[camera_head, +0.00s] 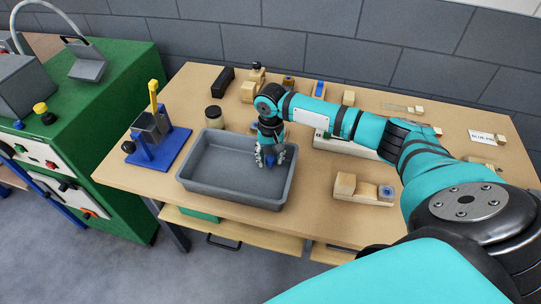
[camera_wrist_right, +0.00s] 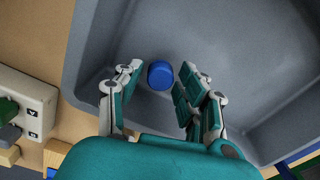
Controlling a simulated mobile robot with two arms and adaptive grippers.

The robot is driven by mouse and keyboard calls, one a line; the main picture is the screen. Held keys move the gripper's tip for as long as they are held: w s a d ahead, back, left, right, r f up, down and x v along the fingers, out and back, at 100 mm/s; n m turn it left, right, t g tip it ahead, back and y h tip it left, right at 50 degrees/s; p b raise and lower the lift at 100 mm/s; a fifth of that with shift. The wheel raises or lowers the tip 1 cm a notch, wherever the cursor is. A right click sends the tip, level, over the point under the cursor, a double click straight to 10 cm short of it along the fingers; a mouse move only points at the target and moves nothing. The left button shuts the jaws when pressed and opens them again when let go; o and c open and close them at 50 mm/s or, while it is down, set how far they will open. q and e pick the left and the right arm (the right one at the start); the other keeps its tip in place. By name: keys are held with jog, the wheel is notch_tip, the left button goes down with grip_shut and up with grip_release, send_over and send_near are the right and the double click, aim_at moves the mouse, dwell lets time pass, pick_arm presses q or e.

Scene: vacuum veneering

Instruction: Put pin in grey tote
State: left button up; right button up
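The grey tote (camera_head: 215,168) lies on the wooden table, left of centre in the head view. It fills most of the right wrist view (camera_wrist_right: 240,60). My right gripper (camera_head: 270,162) points down into the tote near its right end. In the right wrist view its fingers (camera_wrist_right: 160,72) stand apart, with a blue round-topped pin (camera_wrist_right: 160,75) between or just below the tips. Small gaps show beside the pin, and it looks ungripped. In the head view the blue pin (camera_head: 280,152) shows beside the fingers. Its lower part is hidden. My left gripper is not in view.
A blue fixture with a yellow lever (camera_head: 155,135) and a dark-lidded jar (camera_head: 214,116) stand left of and behind the tote. Wooden blocks (camera_head: 362,188) lie to the right. A green machine (camera_head: 120,90) stands left of the table.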

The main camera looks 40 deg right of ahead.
aim_at(271, 158)
jog(key=shift+o, duration=0.5)
notch_tip(271, 158, up, 12)
jog(key=b, duration=0.2)
jog(key=shift+r, duration=0.2)
